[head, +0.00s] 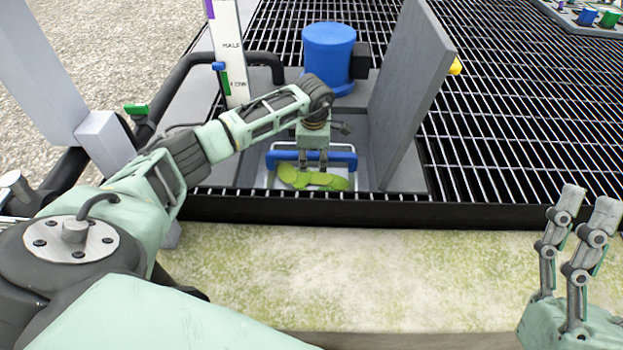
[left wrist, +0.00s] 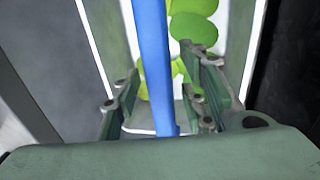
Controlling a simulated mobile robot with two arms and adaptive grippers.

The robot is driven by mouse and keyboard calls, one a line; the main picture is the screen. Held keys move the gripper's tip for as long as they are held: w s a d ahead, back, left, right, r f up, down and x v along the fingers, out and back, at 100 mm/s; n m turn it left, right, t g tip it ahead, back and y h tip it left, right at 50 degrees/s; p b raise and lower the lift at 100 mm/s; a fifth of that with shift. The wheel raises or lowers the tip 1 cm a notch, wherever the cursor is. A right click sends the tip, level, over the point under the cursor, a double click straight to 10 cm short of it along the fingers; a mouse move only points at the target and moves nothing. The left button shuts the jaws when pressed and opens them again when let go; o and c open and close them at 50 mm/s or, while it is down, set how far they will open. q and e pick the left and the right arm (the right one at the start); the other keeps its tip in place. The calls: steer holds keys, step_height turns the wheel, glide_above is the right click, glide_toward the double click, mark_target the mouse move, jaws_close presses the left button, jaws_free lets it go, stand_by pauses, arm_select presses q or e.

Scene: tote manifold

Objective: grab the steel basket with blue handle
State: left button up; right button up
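The steel basket (head: 352,181) sits in a grey bay below the middle of the head view, with green leaf-like pieces inside. Its blue handle (head: 343,159) runs across the top; in the left wrist view the handle (left wrist: 152,55) runs down between my fingers. My left gripper (head: 313,168) reaches down over the middle of the handle. Its fingers (left wrist: 163,85) stand on either side of the bar with visible gaps, so it is open. My right gripper (head: 589,203) is at the lower right, fingers apart and empty, away from the basket.
A grey upright panel (head: 412,85) stands right of the basket. A blue cylinder (head: 329,55) stands behind it, and a marked post (head: 231,60) at the left. A black front rail (head: 330,211) borders the grating. The grating (head: 530,110) at right is mostly clear.

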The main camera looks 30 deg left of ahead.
arm_select(q)
jaws_close()
steer(key=shift+r, duration=0.1)
stand_by(0.5)
